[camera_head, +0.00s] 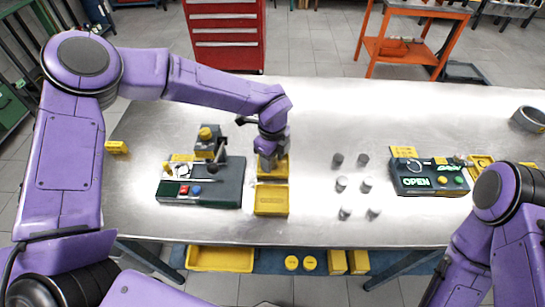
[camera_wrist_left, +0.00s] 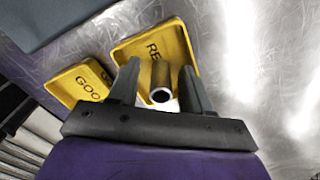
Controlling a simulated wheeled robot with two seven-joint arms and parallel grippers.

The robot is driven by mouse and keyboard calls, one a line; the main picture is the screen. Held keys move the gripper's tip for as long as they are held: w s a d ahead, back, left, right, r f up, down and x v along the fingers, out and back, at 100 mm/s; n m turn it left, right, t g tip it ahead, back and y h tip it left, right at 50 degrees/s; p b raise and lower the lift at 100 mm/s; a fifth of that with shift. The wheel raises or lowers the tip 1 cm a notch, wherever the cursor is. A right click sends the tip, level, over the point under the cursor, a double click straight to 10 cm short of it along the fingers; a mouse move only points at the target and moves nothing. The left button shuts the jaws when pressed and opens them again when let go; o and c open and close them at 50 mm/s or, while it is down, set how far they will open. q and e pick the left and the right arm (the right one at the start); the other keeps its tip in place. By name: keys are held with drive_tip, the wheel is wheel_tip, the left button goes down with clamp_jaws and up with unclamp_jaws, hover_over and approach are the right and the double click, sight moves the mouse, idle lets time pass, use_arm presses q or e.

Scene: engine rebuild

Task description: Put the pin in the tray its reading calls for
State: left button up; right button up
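My left gripper (camera_head: 268,168) points down over the farther of two yellow trays (camera_head: 282,163), right of the gauge stand. In the left wrist view, my left gripper (camera_wrist_left: 160,80) has its fingers apart, with visible gaps beside the grey hollow pin (camera_wrist_left: 160,76) between them. The pin is seen nearly end-on over the tray lettered "RE" (camera_wrist_left: 186,38); the rest of the word is hidden. I cannot tell whether the pin touches the tray floor. The tray lettered "GOO" (camera_wrist_left: 72,96), partly hidden, is the nearer tray (camera_head: 271,200). My right gripper is outside both views.
The gauge stand (camera_head: 225,190) with red and blue buttons is left of the trays. Several grey cylinders (camera_head: 341,184) stand right of them, before a panel lit "OPEN" (camera_head: 416,182).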

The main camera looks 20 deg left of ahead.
use_arm(q)
drive_tip(key=shift+w+r, duration=0.1)
drive_tip(key=shift+r, duration=0.2)
wheel_tip(320, 180, up, 11)
drive_tip(key=b, duration=0.3)
drive_tip(key=shift+f, duration=0.15)
drive_tip(key=shift+r, duration=0.5)
drive_tip(key=shift+f, duration=0.1)
